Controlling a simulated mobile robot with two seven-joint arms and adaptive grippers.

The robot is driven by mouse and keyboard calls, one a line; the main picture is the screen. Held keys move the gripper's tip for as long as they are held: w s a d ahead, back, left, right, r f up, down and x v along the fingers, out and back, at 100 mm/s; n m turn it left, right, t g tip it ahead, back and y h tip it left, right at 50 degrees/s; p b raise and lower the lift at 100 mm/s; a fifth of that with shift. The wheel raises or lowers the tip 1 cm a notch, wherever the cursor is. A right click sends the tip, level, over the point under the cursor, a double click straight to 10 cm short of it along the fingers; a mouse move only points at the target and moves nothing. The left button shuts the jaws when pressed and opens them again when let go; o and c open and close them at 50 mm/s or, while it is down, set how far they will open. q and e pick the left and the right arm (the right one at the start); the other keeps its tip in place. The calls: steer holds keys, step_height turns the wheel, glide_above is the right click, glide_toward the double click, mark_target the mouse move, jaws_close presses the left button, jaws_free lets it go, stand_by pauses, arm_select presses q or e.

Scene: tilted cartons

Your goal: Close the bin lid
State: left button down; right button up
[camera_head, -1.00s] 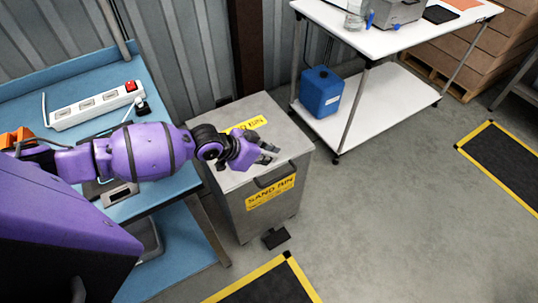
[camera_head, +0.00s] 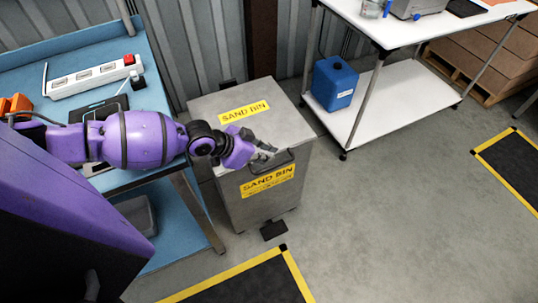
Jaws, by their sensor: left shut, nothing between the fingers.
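The grey metal sand bin (camera_head: 240,205) stands on the floor beside the blue bench. Its lid (camera_head: 275,122) carries a yellow SAND BIN label (camera_head: 244,112) and appears to lie flat on top of the bin. A dark handle (camera_head: 270,172) is on the front near the top edge, above a second yellow label (camera_head: 267,182). My left gripper (camera_head: 268,152) is shut and empty, over the front edge of the lid close to the handle. I cannot tell whether it touches the lid. A black pedal (camera_head: 274,230) sits at the bin's foot. My right gripper is not in view.
The blue bench (camera_head: 60,60) on the left holds a white power strip (camera_head: 92,78). A white two-level table (camera_head: 400,100) with a blue canister (camera_head: 334,83) stands at the right. The floor right of the bin is clear.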

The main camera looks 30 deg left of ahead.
arm_select(q)
steer(key=shift+a, duration=0.1)
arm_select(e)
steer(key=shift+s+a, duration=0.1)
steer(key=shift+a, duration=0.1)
arm_select(q)
steer(key=v, duration=0.7)
steer(key=shift+s+r, duration=0.2)
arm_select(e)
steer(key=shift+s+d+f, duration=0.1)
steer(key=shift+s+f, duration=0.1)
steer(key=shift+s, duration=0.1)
